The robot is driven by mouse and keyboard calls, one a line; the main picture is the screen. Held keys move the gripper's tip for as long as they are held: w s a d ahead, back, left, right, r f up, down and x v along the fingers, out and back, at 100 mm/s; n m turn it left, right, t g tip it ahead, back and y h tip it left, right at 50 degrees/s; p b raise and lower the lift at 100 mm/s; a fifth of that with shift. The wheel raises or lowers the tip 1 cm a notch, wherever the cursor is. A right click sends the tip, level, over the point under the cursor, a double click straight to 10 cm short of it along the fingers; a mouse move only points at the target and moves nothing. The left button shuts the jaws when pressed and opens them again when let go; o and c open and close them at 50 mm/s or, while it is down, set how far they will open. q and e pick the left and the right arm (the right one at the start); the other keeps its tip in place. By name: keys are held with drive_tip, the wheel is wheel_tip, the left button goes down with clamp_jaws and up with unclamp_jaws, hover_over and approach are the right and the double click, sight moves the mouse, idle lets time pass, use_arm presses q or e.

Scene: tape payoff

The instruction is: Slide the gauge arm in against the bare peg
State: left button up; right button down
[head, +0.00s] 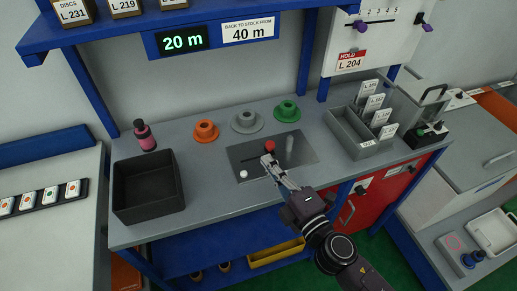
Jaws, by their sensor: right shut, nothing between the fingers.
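A dark steel plate (305,154) is set in the grey bench top. A thin dark slot or bar runs across it toward a red knob (270,146), probably the gauge arm's handle; the arm itself is hard to make out. An upright grey shape (290,145) right of the red knob looks like the bare peg or its reflection. A small white ball (243,174) is at the plate's front left. My right gripper (267,159) is shut and empty, its tips just in front of the red knob. I cannot tell whether they touch it. My left gripper is not in view.
Orange (206,131), grey (247,121) and green (286,111) flanged spools stand behind the plate. A grey divided tray (350,138) with cards stands at right. A display (182,41) reads 20 m.

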wheel_tip(320, 180, down, 2)
drive_tip(key=shift+s+d+f+b, duration=0.1)
drive_tip(key=shift+s+f+b, duration=0.05)
drive_tip(key=shift+b, duration=0.7)
drive_tip(key=f+b, duration=0.3)
drive_tip(key=shift+w+f, duration=0.2)
drive_tip(key=shift+f, duration=0.1)
drive_tip(key=shift+w+a+r, duration=0.15)
drive_tip(key=shift+w+a, duration=0.1)
drive_tip(key=shift+w, duration=0.1)
drive_tip(key=p, duration=0.2)
hover_over(253, 162)
drive_tip(key=shift+s+r, duration=0.15)
drive_tip(key=shift+s, duration=0.3)
drive_tip(key=shift+w, duration=0.55)
drive_tip(key=d, duration=0.1)
drive_tip(key=d+b, duration=0.1)
drive_tip(key=d, duration=0.1)
drive_tip(key=shift+d+f, duration=0.1)
drive_tip(key=shift+f, duration=0.2)
drive_tip(key=shift+w+d, duration=0.1)
drive_tip(key=shift+d, duration=0.1)
